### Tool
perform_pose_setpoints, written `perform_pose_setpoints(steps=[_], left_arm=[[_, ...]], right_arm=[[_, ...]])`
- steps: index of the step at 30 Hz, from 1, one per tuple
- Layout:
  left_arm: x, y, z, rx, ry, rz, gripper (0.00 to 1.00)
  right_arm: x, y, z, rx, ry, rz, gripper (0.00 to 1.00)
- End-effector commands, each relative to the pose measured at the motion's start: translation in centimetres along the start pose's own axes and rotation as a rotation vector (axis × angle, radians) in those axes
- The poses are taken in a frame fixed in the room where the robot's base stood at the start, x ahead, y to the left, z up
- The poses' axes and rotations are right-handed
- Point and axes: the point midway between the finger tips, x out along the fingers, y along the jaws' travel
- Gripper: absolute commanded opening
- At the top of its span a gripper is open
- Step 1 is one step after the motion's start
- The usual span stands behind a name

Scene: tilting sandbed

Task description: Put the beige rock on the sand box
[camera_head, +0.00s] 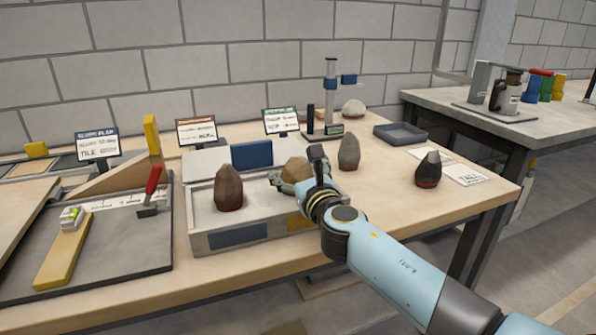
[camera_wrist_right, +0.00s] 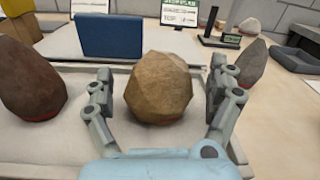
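The beige rock (camera_head: 294,168) is a faceted tan stone at the right part of the sand box (camera_head: 212,241). In the right wrist view the beige rock (camera_wrist_right: 158,88) stands between the two fingers and seems to rest on the pale sand. My right gripper (camera_head: 300,180) reaches in from the lower right and is open around the rock. The wrist view shows a gap between each finger and the rock. In the head view the gripper hides part of the rock. My left gripper is not in view.
A dark brown rock (camera_head: 228,188) stands on the sand box's left part. A blue panel (camera_head: 251,155) rises behind the box. A grey tray (camera_head: 400,133) lies farther back.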

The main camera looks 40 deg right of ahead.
Motion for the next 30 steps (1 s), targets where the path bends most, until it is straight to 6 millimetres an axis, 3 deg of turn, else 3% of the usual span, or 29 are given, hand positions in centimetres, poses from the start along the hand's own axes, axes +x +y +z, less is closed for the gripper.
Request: perform_pose_setpoints(steps=[11, 24, 30], left_arm=[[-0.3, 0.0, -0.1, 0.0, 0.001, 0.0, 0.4], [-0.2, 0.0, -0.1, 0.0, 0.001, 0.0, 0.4], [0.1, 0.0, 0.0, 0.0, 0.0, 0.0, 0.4]], right_arm=[[-0.6, 0.0, 0.2, 0.0, 0.001, 0.0, 0.92], [-9.7, 0.0, 0.1, 0.001, 0.002, 0.0, 0.92], [-11.8, 0.0, 0.1, 0.0, 0.001, 0.0, 0.92]])
